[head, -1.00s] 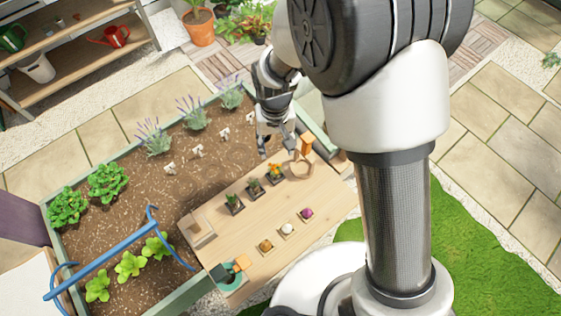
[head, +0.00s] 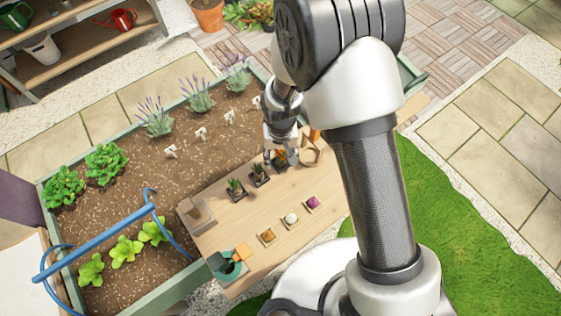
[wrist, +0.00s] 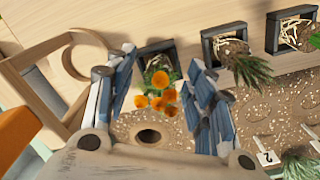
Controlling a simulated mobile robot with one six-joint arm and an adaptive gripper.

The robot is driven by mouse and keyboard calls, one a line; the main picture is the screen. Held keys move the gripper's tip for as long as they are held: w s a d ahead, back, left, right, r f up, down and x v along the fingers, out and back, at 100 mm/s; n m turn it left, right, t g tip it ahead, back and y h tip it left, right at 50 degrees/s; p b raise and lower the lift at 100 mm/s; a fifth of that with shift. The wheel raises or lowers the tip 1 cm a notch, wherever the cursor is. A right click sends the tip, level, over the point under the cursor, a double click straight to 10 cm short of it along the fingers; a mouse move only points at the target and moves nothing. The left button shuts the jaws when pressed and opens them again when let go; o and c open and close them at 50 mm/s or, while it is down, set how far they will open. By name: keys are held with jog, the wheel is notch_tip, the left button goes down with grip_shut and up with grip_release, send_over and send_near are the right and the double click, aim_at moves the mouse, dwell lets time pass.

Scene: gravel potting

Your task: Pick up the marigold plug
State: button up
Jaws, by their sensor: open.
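The marigold plug, with orange flowers and green leaves, shows in the wrist view (wrist: 160,92) between the spread fingers. It stands at a small dark square holder (wrist: 152,50) on the wooden board (wrist: 190,15). My gripper (wrist: 162,88) is open, with one finger on each side of the flowers and no clear contact. In the head view, my gripper (head: 280,157) is over the far end of the plug row and partly covers the marigold (head: 280,160). The plug's root ball is mostly hidden by its flowers and leaves.
Two other plugs (head: 258,174) (head: 236,188) stand in dark holders beside the marigold. A wooden ring stand (wrist: 62,60) is close on its other side. A soil bed (head: 120,220) lies behind.

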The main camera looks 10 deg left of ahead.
jog(key=shift+f, duration=0.4)
jog(key=shift+r, duration=0.1)
jog(key=c, duration=0.7)
jog(key=shift+r, duration=0.1)
jog(key=shift+c, duration=0.4)
